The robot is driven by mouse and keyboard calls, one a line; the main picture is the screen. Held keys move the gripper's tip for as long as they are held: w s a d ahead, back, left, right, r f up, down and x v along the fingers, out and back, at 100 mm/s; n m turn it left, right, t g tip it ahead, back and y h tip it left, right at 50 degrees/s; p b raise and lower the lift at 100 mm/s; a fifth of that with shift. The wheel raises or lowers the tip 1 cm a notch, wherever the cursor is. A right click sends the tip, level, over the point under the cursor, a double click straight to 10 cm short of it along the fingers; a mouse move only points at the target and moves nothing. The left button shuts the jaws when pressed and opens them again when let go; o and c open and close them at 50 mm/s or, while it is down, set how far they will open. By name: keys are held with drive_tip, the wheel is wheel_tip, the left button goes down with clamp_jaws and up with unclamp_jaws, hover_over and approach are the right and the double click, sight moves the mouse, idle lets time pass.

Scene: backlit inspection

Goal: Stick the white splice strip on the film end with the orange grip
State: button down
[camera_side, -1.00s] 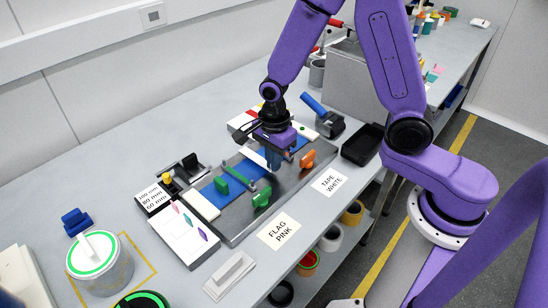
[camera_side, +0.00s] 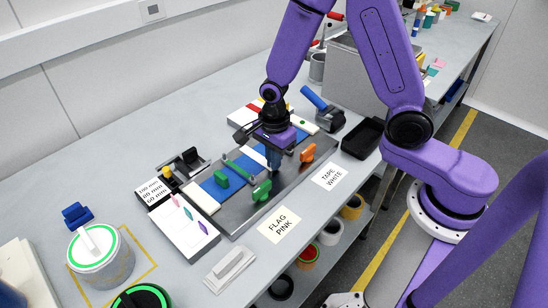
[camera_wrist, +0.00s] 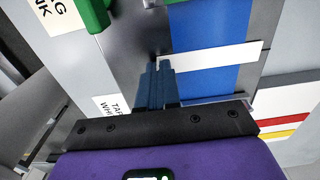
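The white splice strip (camera_wrist: 210,56) lies across the blue film (camera_wrist: 200,25) in the wrist view, reaching past the film's right edge. My gripper (camera_wrist: 158,66) has its two blue fingers together at the strip's left end and appears to pinch it; whether the strip touches the film is unclear. In the side view my gripper (camera_side: 274,166) is low over the grey splicing plate (camera_side: 240,220), left of the orange grip (camera_side: 308,153). The orange grip stands on the plate's right part. Two green grips (camera_side: 221,179) (camera_side: 262,190) stand further left. My gripper hides part of the film.
Labels reading "TAPE WHITE" (camera_side: 329,177) and "FLAG PINK" (camera_side: 279,225) lie at the front. A black tray (camera_side: 362,138) is to the right, a blue-handled tool (camera_side: 322,110) behind. A flag holder (camera_side: 184,226) stands left. The bench's back left is clear.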

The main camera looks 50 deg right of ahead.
drive_tip(key=c, duration=1.3)
unclamp_jaws()
drive_tip(key=shift+r, duration=0.1)
wheel_tip(320, 180, up, 17)
drive_tip(key=shift+r, duration=0.1)
